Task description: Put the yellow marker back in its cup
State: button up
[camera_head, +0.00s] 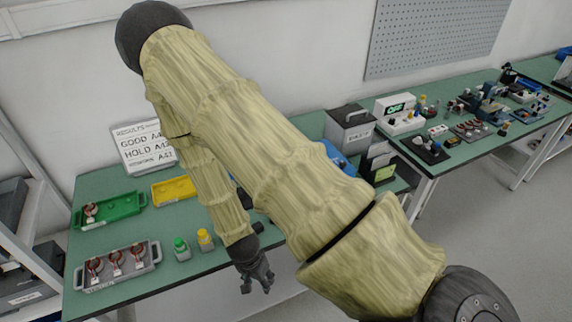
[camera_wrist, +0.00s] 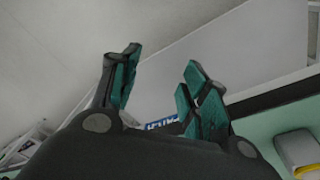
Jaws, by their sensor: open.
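A small yellow-topped item (camera_head: 205,240) stands upright near the front of the green bench top, just right of a similar green-topped item (camera_head: 181,248). The yellow one looks like the marker, but it is too small to tell whether a cup surrounds its base. My gripper (camera_head: 257,286) hangs to the right of and below it in the head view, by the bench's front edge, apart from it. In the wrist view my gripper (camera_wrist: 163,72) has its teal-padded fingers spread with nothing between them. The marker cannot be made out there.
A grey tray (camera_head: 119,283) with several copper parts lies to the left. Behind are a green tray (camera_head: 110,222), a yellow tray (camera_head: 157,193) and a results board (camera_head: 143,147). My arm hides the bench's middle. A second bench (camera_head: 445,157) stands to the right.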

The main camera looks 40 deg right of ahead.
jog(key=s+a+f+n, duration=0.1)
jog(key=s+f+n, duration=0.1)
jog(key=s+n, duration=0.4)
jog(key=s+a+f+n+y, duration=0.1)
jog(key=s+f+n, duration=0.1)
jog(key=s+n, duration=0.4)
jog(key=s, duration=0.3)
jog(key=shift+a+n, duration=0.25)
jog(key=shift+n, duration=0.05)
dwell(0.5)
